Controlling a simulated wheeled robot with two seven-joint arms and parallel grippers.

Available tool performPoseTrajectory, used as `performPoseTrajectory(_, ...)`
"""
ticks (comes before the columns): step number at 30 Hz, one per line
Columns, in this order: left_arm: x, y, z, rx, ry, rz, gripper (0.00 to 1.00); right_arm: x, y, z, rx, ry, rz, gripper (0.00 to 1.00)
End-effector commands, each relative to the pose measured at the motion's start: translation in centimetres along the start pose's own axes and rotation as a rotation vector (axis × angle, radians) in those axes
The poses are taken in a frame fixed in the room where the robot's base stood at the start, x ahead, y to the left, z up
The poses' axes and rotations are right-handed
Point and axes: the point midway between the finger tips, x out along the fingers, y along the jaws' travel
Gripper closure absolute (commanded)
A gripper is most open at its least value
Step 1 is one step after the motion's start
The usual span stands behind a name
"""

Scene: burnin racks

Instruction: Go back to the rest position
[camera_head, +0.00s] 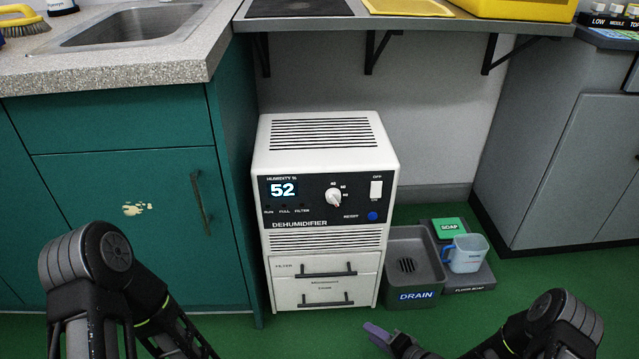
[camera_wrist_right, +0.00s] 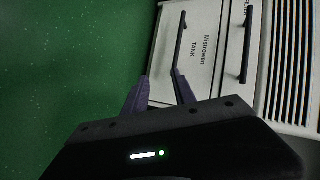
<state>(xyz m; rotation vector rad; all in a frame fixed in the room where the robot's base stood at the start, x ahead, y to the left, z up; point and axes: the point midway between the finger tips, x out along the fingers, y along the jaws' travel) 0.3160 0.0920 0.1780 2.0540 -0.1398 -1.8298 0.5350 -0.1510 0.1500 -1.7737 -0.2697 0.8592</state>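My right gripper (camera_head: 383,336) shows at the bottom of the head view, low in front of the dehumidifier and the drain bin. In the right wrist view its two purple fingers (camera_wrist_right: 158,92) are spread apart, with nothing seen held. The tank drawer's dark handle (camera_wrist_right: 180,43) lies beyond the fingertips, in line with the right-hand finger; I cannot tell the exact gap. My left arm comes in at the lower left of the head view, but its gripper is out of frame. The white dehumidifier (camera_head: 318,160) stands upright, its display reading 52, both drawers looking closed.
A grey drain bin (camera_head: 414,292) stands right of the dehumidifier, beside a tray with a blue-white jug (camera_head: 467,254) and a green soap box (camera_head: 449,228). Teal cabinets (camera_head: 125,190) with a sink (camera_head: 135,22) stand left. A grey cabinet (camera_head: 570,150) stands right. Green floor (camera_head: 570,275) is open at the right front.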

Motion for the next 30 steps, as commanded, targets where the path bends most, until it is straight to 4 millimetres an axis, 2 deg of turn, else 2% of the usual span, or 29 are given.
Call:
performPoseTrajectory(1, -0.2, 0.1, 0.0, 0.000, 0.000, 0.000, 0.00, -0.1, -0.7, 0.9, -0.034, -0.006, 0.051, 0.68)
performPoseTrajectory(4, -0.5, 0.2, 0.0, 0.000, -0.001, -0.001, 0.00, -0.9, -1.1, 3.3, -0.119, -0.033, 0.192, 0.68)
performPoseTrajectory(7, -0.8, 0.3, 0.1, 0.001, -0.001, -0.002, 0.00, -3.0, -1.1, 7.1, -0.214, -0.110, 0.355, 0.68)
performPoseTrajectory(12, -1.1, 0.4, 0.1, 0.001, -0.001, -0.002, 0.00, -8.6, -1.0, 13.6, -0.340, -0.297, 0.567, 0.68)
performPoseTrajectory(17, -1.4, 0.5, 0.1, 0.002, -0.001, -0.003, 0.00, -14.3, -1.3, 18.8, -0.417, -0.479, 0.690, 0.68)
performPoseTrajectory(18, -3.1, 1.2, 0.1, 0.002, -0.004, -0.003, 0.00, -15.3, -3.0, 18.6, -0.419, -0.485, 0.693, 0.68)
performPoseTrajectory(26, -10.4, 4.1, 0.2, 0.009, -0.019, 0.002, 0.00, -18.6, -9.8, 18.0, -0.414, -0.497, 0.689, 0.68)
performPoseTrajectory(30, -15.7, 6.2, 0.2, 0.014, -0.031, 0.005, 0.00, -21.1, -14.9, 17.6, -0.414, -0.510, 0.688, 0.68)
